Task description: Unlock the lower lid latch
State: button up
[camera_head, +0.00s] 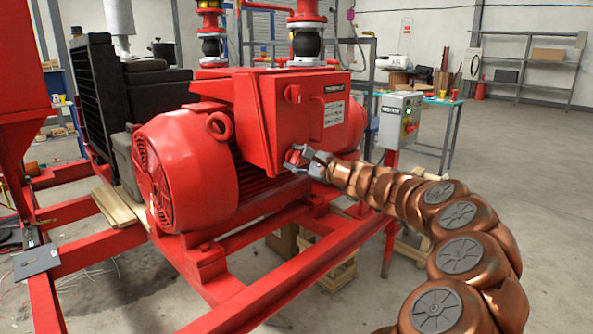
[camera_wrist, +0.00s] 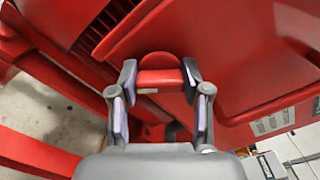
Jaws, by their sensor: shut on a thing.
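The red lid (camera_head: 303,115) is the front of a box on the side of the red pump motor. An upper latch (camera_head: 292,93) shows near the lid's top left. My gripper (camera_head: 303,158) is at the lid's lower left corner. In the wrist view, my gripper (camera_wrist: 160,80) has its two fingers on either end of a short red bar, the lower lid latch (camera_wrist: 160,79). The fingers touch it at both sides. A rounded red tab shows just behind the bar. In the head view the latch is mostly hidden by my fingers.
The ribbed red motor (camera_head: 185,165) lies left of and below the lid. A grey control box (camera_head: 400,118) stands to the right. Red skid beams (camera_head: 265,300) run below my arm. Open floor (camera_head: 550,200) lies to the right.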

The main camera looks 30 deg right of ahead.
jog(key=n+b, duration=0.3)
jog(key=shift+a+f, duration=0.1)
jog(key=shift+f, duration=0.25)
jog(key=n+b, duration=0.2)
jog(key=b, duration=0.1)
jog(key=shift+r+n, duration=0.1)
jog(key=shift+n, duration=0.3)
jog(key=shift+r+n+b, duration=0.15)
jog(key=shift+n+b, duration=0.45)
jog(key=shift+n, duration=0.1)
jog(key=o, duration=1.2)
jog(key=shift+c, duration=0.2)
jog(key=v, duration=1.2)
